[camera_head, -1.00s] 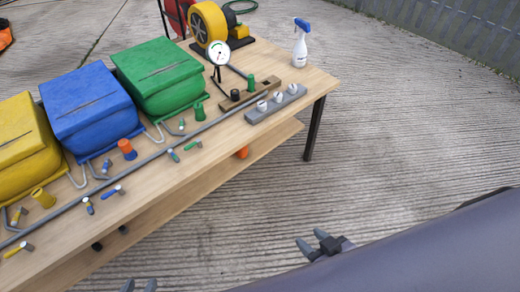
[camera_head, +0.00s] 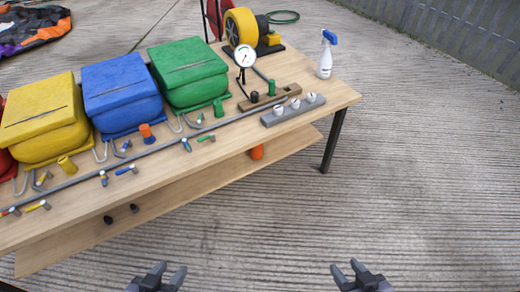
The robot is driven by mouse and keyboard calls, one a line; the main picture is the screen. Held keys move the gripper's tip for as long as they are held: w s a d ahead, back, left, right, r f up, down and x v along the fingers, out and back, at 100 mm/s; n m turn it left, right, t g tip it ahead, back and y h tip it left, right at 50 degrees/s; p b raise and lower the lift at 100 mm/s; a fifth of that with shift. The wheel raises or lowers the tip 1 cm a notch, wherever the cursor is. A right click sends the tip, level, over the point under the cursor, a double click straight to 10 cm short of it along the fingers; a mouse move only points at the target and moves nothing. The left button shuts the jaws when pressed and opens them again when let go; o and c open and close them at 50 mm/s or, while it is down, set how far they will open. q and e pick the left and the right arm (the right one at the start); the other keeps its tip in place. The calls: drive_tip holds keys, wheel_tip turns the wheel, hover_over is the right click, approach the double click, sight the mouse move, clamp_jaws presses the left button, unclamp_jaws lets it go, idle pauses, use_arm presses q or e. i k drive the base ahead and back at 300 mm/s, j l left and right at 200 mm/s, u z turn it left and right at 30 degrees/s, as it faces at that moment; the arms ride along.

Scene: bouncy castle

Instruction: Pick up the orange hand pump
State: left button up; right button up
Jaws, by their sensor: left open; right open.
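An orange object (camera_head: 257,152), which may be the hand pump, shows on the lower shelf under the front edge of the table. Part of it is hidden by the tabletop, so its full shape cannot be told. My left gripper (camera_head: 166,274) is open and empty at the bottom of the view, over the floor in front of the table. My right gripper (camera_head: 350,269) is open and empty at the bottom, further right. Both are well apart from the orange object.
The wooden table (camera_head: 335,92) carries yellow (camera_head: 45,112), blue (camera_head: 120,90) and green (camera_head: 188,72) boxes, a grey pipe, a gauge (camera_head: 245,56), a yellow blower (camera_head: 240,27) and a spray bottle (camera_head: 326,55). A dark table leg (camera_head: 332,140) stands at right. The concrete floor in front is clear.

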sight(256, 153)
drive_tip(key=i+l, duration=0.45)
drive_tip(key=l, duration=0.15)
drive_tip(key=i+l, duration=0.45)
drive_tip(key=l, duration=0.2)
drive_tip(key=i+l, duration=0.35)
drive_tip(key=i, duration=0.2)
drive_tip(key=z, duration=0.05)
